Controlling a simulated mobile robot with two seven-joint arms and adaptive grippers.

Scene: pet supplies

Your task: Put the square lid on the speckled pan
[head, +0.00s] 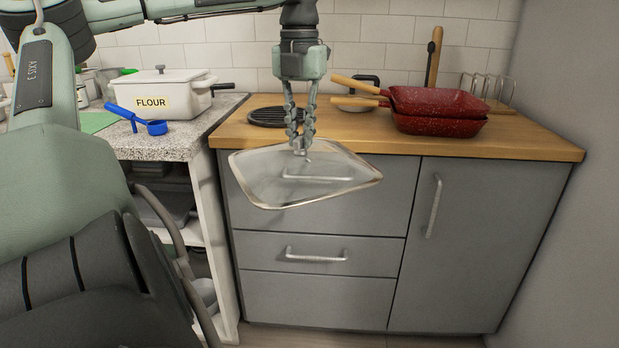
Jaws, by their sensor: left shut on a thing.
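The square lid (330,185) is clear glass with a pale rim. My left gripper (300,148) points down and is shut on its top at the middle. The lid hangs slightly tilted in front of the wooden counter's front edge, before the grey drawers. Red speckled pans (440,124) are stacked in two on the right part of the counter, with wooden handles pointing left. The upper pan (432,98) sits tilted on the lower one. The lid is apart from the pans, to their left and nearer to me. My right gripper is not in view.
The wooden counter (540,146) has a black round burner or trivet (275,117), a round lid with a dark handle (357,98) and a wire rack (488,88). A white flour container (165,92) and a blue scoop (140,122) stand on the left worktop. A wall bounds the right.

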